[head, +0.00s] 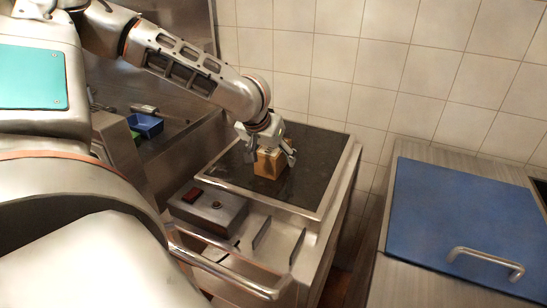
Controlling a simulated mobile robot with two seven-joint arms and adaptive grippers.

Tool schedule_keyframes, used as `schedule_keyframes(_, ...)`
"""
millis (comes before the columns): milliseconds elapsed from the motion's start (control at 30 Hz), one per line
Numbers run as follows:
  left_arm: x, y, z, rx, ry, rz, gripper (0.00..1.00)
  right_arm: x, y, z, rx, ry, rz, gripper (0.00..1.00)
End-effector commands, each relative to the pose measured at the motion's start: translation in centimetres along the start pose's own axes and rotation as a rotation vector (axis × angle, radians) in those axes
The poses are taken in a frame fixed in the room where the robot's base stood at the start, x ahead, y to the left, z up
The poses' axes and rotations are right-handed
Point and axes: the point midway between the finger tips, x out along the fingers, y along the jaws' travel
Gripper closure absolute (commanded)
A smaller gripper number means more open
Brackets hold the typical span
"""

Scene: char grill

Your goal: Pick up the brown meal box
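The brown meal box (269,164) is a small tan-brown block on the dark top of the steel grill unit (213,178). My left gripper (268,156) points down over it from above. Its fingers are spread, one to the left and one to the right of the box. The right finger looks slightly apart from the box; contact on the left side is hard to tell. The upper part of the box is partly hidden by the gripper. My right gripper is not in view.
A control box with a red switch (191,195) and a steel front rail (224,270) stand at the unit's front. A tiled wall (330,60) is close behind. A blue lid with a handle (470,220) lies at right. A blue tray (146,125) sits at left.

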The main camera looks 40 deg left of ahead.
Motion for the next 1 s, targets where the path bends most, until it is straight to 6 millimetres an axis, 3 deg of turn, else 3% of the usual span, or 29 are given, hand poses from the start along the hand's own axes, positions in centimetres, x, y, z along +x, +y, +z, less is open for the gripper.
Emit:
schedule_keyframes(67, 0.0, 0.0, 0.0, 0.0, 0.0, 0.0, 0.39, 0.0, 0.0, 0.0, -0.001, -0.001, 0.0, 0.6)
schedule_keyframes(233, 0.0, 0.0, 0.0, 0.0, 0.0, 0.0, 0.83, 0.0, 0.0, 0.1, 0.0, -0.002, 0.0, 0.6)
schedule_keyframes(300, -0.1, 0.0, -0.1, 0.001, 0.002, 0.0, 0.88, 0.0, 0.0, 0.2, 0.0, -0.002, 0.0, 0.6)
schedule_keyframes(733, -1.2, 0.0, -0.8, 0.002, 0.004, 0.0, 0.88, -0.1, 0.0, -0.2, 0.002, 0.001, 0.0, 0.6)
schedule_keyframes(867, -2.8, 0.0, -1.8, 0.001, 0.007, 0.0, 0.88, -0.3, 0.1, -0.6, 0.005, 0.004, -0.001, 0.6)
schedule_keyframes(1000, -5.8, 0.1, -3.5, 0.0, 0.01, 0.0, 0.88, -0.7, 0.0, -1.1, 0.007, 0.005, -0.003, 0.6)
